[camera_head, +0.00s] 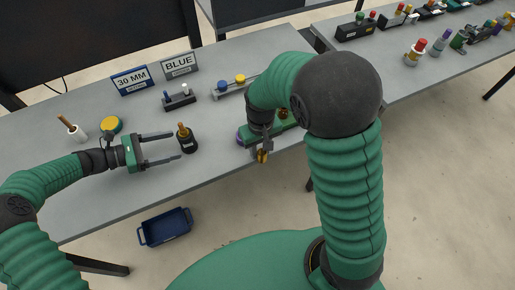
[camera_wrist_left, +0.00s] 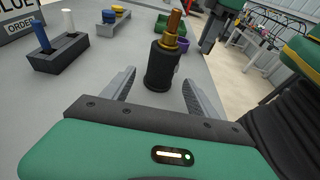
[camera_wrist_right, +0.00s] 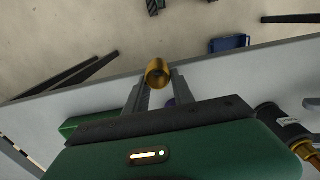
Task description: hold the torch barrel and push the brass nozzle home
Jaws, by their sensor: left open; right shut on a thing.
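The torch barrel (camera_head: 188,141) is a black cylinder with a pale label, standing upright on the table with a copper-brown rod and brass collar on top. It also shows in the left wrist view (camera_wrist_left: 162,67) and at the right of the right wrist view (camera_wrist_right: 276,118). My left gripper (camera_head: 177,146) is open, its fingers reaching toward the barrel from the left; the barrel stands at or just beyond the fingertips. My right gripper (camera_head: 263,151) is shut on the brass nozzle (camera_wrist_right: 158,73), a hollow brass cylinder, near the table's front edge, right of the barrel.
A green tray (camera_head: 287,123) lies partly behind my right gripper. Peg blocks (camera_head: 179,99), signs reading 30 MM (camera_head: 132,79) and BLUE (camera_head: 179,65), a yellow-topped disc (camera_head: 111,125) and a white cup (camera_head: 77,134) stand farther back or left. A blue bin (camera_head: 165,227) is on the floor.

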